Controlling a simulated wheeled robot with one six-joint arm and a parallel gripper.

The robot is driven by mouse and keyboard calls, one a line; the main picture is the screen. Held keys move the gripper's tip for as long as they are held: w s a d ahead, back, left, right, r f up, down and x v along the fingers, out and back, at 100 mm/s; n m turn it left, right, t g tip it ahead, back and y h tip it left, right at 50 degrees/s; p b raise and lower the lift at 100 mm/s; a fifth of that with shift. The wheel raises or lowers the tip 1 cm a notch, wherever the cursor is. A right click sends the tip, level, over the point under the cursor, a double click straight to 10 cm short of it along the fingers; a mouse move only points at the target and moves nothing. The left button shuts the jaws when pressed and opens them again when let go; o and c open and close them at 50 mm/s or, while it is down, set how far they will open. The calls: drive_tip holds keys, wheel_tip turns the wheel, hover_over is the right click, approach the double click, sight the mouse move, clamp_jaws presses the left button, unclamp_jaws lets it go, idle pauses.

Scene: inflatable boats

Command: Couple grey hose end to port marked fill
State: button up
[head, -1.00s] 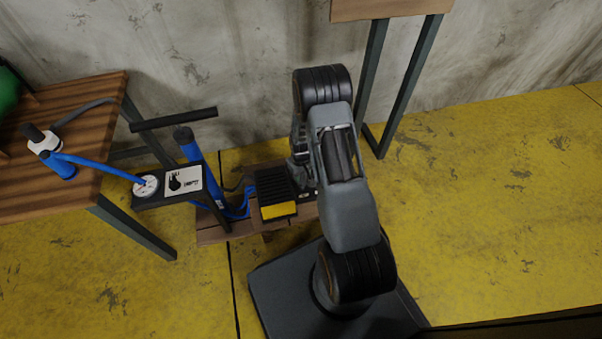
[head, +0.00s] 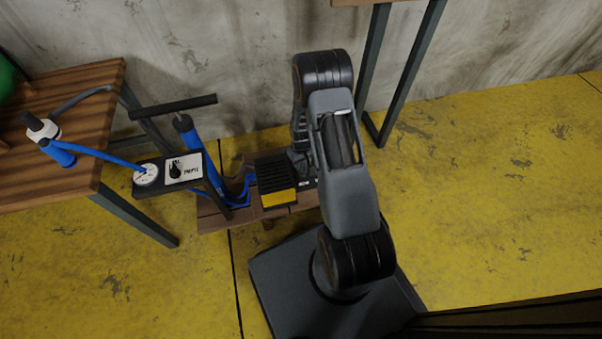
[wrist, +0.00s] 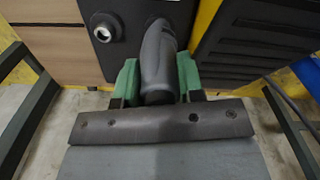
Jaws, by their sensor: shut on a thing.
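In the wrist view, my gripper (wrist: 158,84) has green fingers shut around the grey hose end (wrist: 158,52). The hose end points up the picture toward a dark panel (wrist: 128,48). A round metal-ringed port (wrist: 103,29) on that panel lies to the left of the hose end, apart from it. The hose end's tip meets the panel area at the top; I cannot tell whether it is seated in a port. No port marking is readable there. In the head view my arm hides the gripper and hose end.
A ribbed black and yellow unit (head: 278,184) sits on a low wooden board (head: 212,218), left of my arm. A blue hand pump (head: 196,146), a gauge (head: 146,174) and a dial plate (head: 183,168) stand beside it. A wooden table (head: 70,170) is at left.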

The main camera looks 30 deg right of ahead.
drive_tip(key=shift+f+b, duration=0.75)
drive_tip(key=shift+f, duration=0.2)
idle(0.3)
drive_tip(key=o, duration=1.1)
drive_tip(key=shift+c, duration=0.2)
